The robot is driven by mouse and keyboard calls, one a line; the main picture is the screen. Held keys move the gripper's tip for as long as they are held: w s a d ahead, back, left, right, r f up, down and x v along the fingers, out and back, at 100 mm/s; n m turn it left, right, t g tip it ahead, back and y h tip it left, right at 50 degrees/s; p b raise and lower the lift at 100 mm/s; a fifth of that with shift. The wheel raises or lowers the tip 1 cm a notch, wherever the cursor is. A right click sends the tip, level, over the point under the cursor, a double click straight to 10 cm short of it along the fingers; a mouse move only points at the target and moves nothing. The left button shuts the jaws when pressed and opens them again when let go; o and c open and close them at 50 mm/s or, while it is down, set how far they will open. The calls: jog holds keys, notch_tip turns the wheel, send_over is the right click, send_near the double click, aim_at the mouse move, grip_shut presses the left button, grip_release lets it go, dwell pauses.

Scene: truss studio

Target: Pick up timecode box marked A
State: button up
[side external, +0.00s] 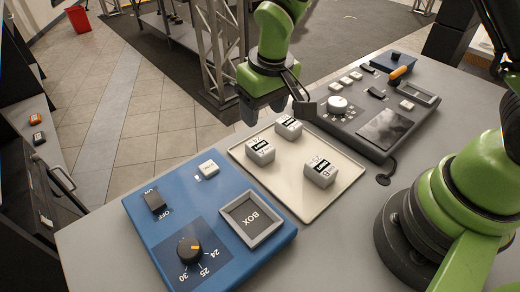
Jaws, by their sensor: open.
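Three small pale boxes with black labels stand on a cream tray (309,212) in the side external view. One box (260,151) is at the left, one box (288,126) is at the back, and a slightly larger-looking box (320,172) is at the front right. The lettering is too small to tell which one is marked A. My gripper (277,107) is open and empty. It appears above the back of the tray, near the back box; its exact height over it cannot be told. The boxes stand apart from each other.
A blue panel (180,230) with a knob, a switch and a recess (252,218) marked BOX lies left of the tray. A dark control panel (375,105) with a white knob and an orange handle lies behind right. Bare grey table shows at the front.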

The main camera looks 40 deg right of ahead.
send_over(260, 146)
notch_tip(260, 146, down, 6)
jog(key=shift+s+a+r, duration=0.1)
jog(key=shift+s+r, duration=0.05)
jog(key=shift+r, duration=0.1)
jog(key=shift+w+f, duration=0.2)
jog(key=shift+f, duration=2.55)
jog(key=shift+c, duration=0.4)
jog(key=c, duration=0.6)
